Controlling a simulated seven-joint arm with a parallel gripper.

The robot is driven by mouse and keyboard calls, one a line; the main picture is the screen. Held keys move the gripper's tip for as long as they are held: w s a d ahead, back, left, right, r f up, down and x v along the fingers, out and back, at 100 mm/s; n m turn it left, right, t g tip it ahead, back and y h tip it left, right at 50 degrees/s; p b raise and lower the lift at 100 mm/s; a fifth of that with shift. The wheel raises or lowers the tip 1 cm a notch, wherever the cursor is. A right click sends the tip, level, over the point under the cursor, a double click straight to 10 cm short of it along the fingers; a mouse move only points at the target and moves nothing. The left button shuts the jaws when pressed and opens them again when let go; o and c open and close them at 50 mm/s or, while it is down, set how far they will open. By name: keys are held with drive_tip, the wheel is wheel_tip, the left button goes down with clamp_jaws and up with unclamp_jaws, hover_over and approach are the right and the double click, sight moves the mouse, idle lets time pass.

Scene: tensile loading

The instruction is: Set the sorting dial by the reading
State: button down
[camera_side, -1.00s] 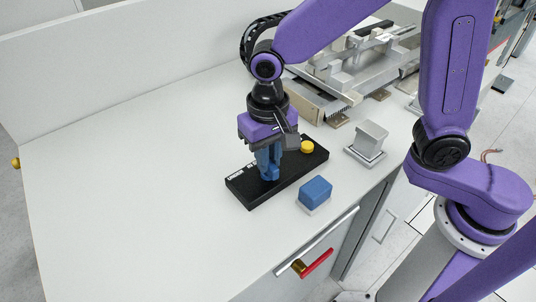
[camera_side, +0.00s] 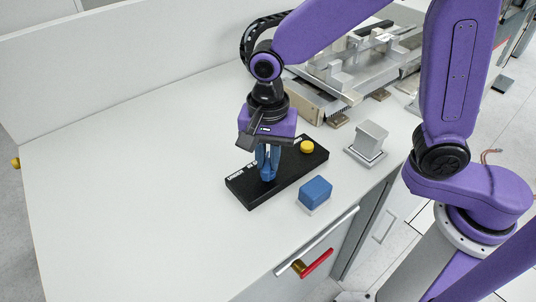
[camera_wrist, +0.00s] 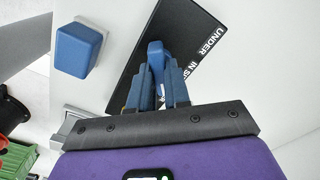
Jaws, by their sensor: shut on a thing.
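The sorting dial has a black base plate (camera_side: 252,193) with white lettering; "UNDER" and "IN S…" can be read in the wrist view (camera_wrist: 208,45). A yellow round knob (camera_side: 307,146) sits at the plate's far right end. My gripper (camera_side: 268,177) points down over the middle of the plate. Its blue fingers, also in the wrist view (camera_wrist: 160,95), are shut on a blue dial pointer (camera_wrist: 156,56) that sticks out between them. The fingers hide much of the pointer and some of the lettering. No reading can be made out.
A blue block (camera_side: 315,192) sits on a pale base in front of the plate. A grey metal block on a stand (camera_side: 368,143) is to the right, and a metal test machine (camera_side: 350,65) stands behind. A red handle (camera_side: 317,264) is on the cabinet front. The table's left is clear.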

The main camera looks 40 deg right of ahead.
sight(268, 161)
drive_tip(key=shift+r, duration=0.1)
idle(0.5)
drive_tip(key=c, duration=1.1)
unclamp_jaws()
wheel_tip(268, 161, up, 17)
drive_tip(key=shift+r, duration=0.2)
drive_tip(key=s+d+f+n, duration=0.4)
drive_tip(key=s+d+n, duration=0.2)
drive_tip(key=n, duration=0.1)
drive_tip(key=s+d+f+n, duration=0.5)
drive_tip(key=d+n, duration=0.2)
drive_tip(key=n, duration=0.1)
drive_tip(key=s+d+f+n, duration=0.5)
drive_tip(key=s+d+n, duration=0.1)
drive_tip(key=n, duration=0.1)
drive_tip(key=shift+s+d+f, duration=0.1)
drive_tip(key=shift+s+d, duration=0.2)
drive_tip(key=shift+d, duration=0.05)
